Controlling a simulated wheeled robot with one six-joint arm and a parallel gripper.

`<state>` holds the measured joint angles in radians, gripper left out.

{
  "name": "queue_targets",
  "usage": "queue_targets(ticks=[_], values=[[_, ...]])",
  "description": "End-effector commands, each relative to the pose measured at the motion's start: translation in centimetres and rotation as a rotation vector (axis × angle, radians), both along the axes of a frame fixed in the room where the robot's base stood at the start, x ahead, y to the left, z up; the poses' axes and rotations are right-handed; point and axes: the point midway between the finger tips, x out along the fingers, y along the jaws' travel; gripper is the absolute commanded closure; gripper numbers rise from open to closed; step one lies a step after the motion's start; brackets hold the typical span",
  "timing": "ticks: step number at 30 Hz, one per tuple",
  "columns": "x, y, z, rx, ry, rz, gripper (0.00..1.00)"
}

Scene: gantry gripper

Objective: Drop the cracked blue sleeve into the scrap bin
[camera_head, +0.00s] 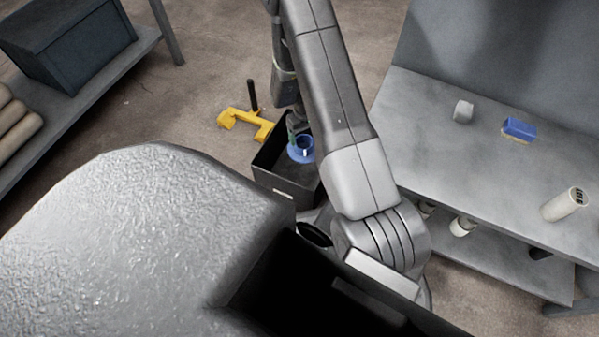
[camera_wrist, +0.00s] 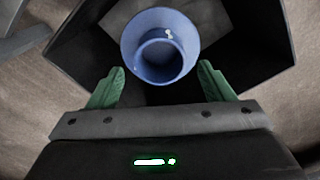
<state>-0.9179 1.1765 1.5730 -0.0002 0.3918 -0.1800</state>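The blue sleeve (camera_head: 301,148) is a flanged ring inside the dark open-topped scrap bin (camera_head: 272,182). In the wrist view the sleeve (camera_wrist: 160,57) shows its round opening and a small pale mark on the flange. The bin's dark walls (camera_wrist: 78,52) surround it there. My gripper (camera_wrist: 161,70) has its two green fingers spread, with a gap on each side of the sleeve. In the head view my gripper (camera_head: 292,122) is over the bin, partly hidden by my arm. I cannot tell whether the sleeve rests on the bin floor.
A yellow forked object (camera_head: 243,121) with a black post is on the floor beside the bin. A grey bench (camera_head: 480,120) at right holds a blue-and-yellow block (camera_head: 519,130), a pale cup (camera_head: 463,111) and a white cylinder (camera_head: 565,204). A shelf (camera_head: 75,105) with a dark crate stands at left.

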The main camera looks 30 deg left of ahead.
Motion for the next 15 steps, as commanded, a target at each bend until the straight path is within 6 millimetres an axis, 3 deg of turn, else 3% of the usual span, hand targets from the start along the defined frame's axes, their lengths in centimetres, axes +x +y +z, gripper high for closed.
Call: queue_targets(ticks=[10, 15], values=[[0.0, 0.0, 0.1, 0.0, 0.0, 0.0, 0.18], [0.0, 0.0, 2.2, 0.002, -0.001, 0.0, 0.18]])
